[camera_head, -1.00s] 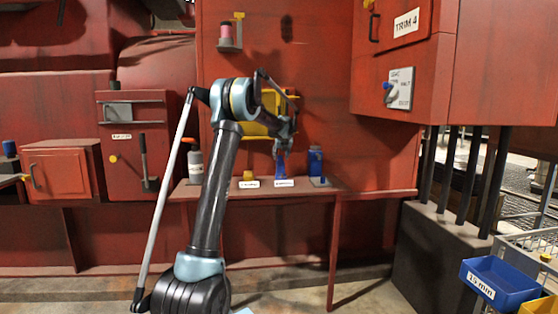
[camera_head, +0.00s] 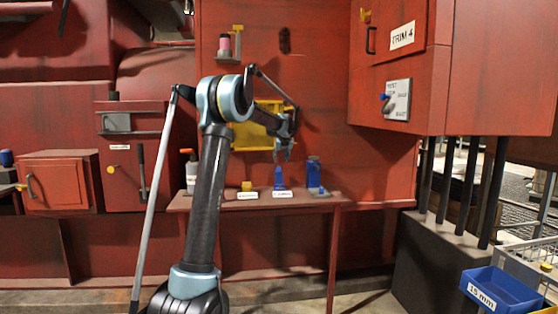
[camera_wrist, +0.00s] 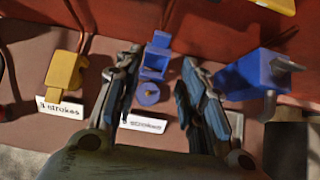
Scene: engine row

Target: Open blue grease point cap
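The blue grease point (camera_head: 279,178) stands on the shelf, behind a white label. In the wrist view its blue hinged cap (camera_wrist: 155,60) looks raised at the back, with a round blue fitting (camera_wrist: 148,94) exposed in front of it. In the head view it stands taller than the yellow grease point (camera_head: 246,186), whose cap looks shut in the wrist view (camera_wrist: 64,72). My gripper (camera_head: 284,156) is above the blue grease point. In the wrist view its fingers (camera_wrist: 163,98) are apart, with nothing between their tips, and the blue cap and fitting show in the gap.
A blue container (camera_head: 313,173) with a grey spout (camera_wrist: 287,64) stands close on the right. A grey bottle with an orange top (camera_head: 190,172) stands on the left of the shelf (camera_head: 220,204).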

